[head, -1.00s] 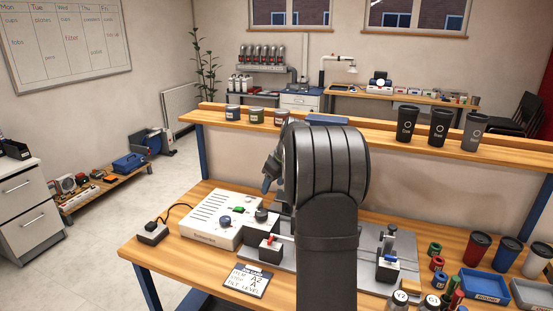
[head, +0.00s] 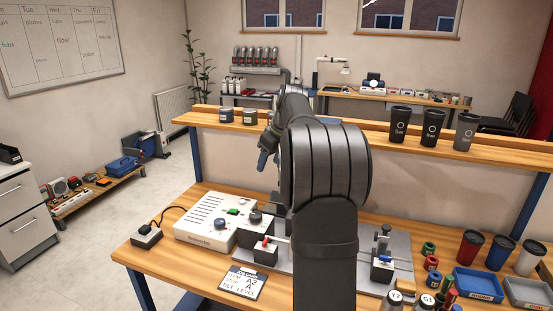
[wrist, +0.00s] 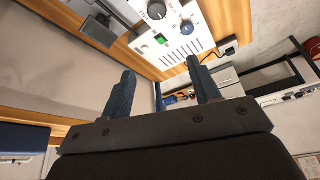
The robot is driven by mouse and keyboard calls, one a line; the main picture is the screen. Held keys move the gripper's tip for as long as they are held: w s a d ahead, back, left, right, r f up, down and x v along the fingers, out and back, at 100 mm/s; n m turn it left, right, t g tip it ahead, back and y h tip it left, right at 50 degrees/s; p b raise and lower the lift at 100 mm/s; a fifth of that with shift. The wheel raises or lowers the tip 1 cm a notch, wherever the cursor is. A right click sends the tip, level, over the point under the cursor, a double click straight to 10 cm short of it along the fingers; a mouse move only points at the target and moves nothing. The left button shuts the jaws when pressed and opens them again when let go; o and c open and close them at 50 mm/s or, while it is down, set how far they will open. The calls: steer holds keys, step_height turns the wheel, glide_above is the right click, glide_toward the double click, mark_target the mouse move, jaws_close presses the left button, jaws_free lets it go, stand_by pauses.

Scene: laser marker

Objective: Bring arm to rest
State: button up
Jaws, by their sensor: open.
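My gripper (wrist: 163,88) shows in the wrist view with its two blue fingers apart and nothing between them. In the head view one blue fingertip of my gripper (head: 263,160) shows left of my arm, raised above the bench (head: 140,258). The white control box (head: 205,228) with a green button and knobs sits on the bench below and left of it. The same control box shows upside down in the wrist view (wrist: 172,38). My dark arm hides the middle of the bench and part of the shelf.

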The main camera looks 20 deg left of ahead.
glide_toward(256, 214)
steer(key=x, duration=0.5)
steer(key=shift+w+a+f, duration=0.1)
steer(key=shift+a+f, duration=0.1)
steer(key=shift+f, duration=0.4)
